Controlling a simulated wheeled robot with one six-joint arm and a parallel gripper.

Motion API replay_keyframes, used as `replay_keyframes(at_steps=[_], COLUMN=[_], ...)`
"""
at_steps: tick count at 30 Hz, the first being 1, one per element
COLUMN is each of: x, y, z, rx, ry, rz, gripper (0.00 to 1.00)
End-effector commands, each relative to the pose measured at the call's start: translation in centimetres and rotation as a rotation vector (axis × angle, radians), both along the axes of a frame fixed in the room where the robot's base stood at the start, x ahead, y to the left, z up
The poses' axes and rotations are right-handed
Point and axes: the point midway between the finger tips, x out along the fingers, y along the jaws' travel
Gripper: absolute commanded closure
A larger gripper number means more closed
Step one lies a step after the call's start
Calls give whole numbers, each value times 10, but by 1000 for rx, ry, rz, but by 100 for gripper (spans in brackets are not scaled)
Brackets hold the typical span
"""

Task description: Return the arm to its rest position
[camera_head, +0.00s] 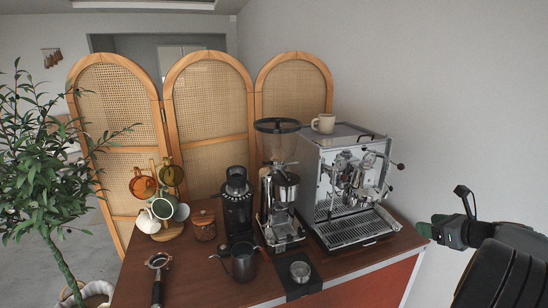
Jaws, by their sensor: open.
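My gripper (431,225) is at the right of the head view, beyond the right end of the wooden counter (195,275). Its fingers point left toward the counter's right corner and look empty. The dark wrist and arm behind it run to the lower right edge. The chrome espresso machine (318,172) stands to the left of my gripper, apart from it in the picture.
A coffee grinder (279,190), a smaller black grinder (237,200), a dark pitcher (243,262), a portafilter (157,275) and a mug tree with several cups (163,208) stand on the counter. A beige cup (323,123) tops the machine. Plain wall lies behind my arm.

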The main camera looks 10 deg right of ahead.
Motion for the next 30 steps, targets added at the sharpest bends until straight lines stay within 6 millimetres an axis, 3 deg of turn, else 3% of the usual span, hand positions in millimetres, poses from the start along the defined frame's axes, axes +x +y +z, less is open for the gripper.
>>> replay_keyframes(at_steps=[3,5,8,13,18,21,25,30], x=[-4,-12,-33,-55,-83,-102,-119,-129], y=[-1,3,24,109,200,244,287,328], z=[-9,-29,-58,-78,-80,-77,-70,-58], rx=[-129,-225,-435,-866,-1312,-1554,-1786,-1951], ry=[13,58,154,241,198,123,20,-120], rz=[57,123,306,837,1460,1777,2011,2087], gripper=[38,38,38,38,38,38,38,38])
